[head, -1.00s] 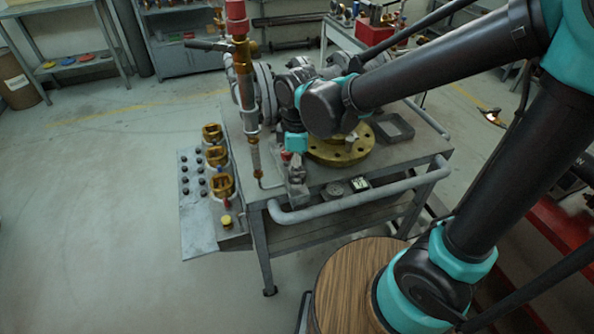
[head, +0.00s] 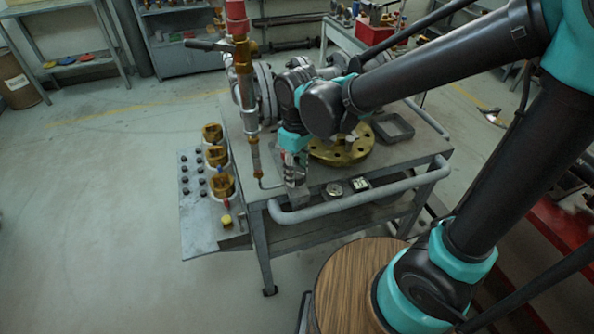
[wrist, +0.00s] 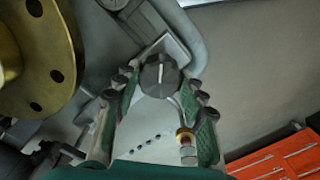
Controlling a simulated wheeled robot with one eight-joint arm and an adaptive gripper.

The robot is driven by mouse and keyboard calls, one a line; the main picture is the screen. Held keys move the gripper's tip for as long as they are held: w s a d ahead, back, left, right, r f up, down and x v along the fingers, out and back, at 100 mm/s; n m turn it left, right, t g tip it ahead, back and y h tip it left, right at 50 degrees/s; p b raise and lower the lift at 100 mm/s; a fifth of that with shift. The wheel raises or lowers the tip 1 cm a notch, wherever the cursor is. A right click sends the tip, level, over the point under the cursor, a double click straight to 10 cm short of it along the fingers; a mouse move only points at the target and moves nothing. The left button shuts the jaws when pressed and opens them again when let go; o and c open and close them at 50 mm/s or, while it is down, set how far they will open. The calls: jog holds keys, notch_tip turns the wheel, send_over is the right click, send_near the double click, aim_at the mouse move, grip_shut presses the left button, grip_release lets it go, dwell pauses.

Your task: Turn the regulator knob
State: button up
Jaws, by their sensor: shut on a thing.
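The regulator knob (wrist: 158,72) is dark and ribbed with a white pointer line. In the wrist view it sits between the tips of my two green-padded fingers. My gripper (wrist: 161,82) is shut on it, with a finger at its left and right sides. In the head view my gripper (head: 296,180) hangs at the front edge of the metal table, and I cannot make out the knob there.
A brass flange (head: 357,150) lies on the table (head: 316,204) behind my gripper; it also shows in the wrist view (wrist: 35,58). A vertical pipe (head: 247,95) with a red top stands left of my gripper. Small gauges (head: 334,189) lie to the right. A grey rail runs along the front edge.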

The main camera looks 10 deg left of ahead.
aim_at(297, 172)
dwell(0.3)
jog(key=o, duration=1.2)
jog(key=shift+c, duration=0.2)
notch_tip(297, 172, up, 12)
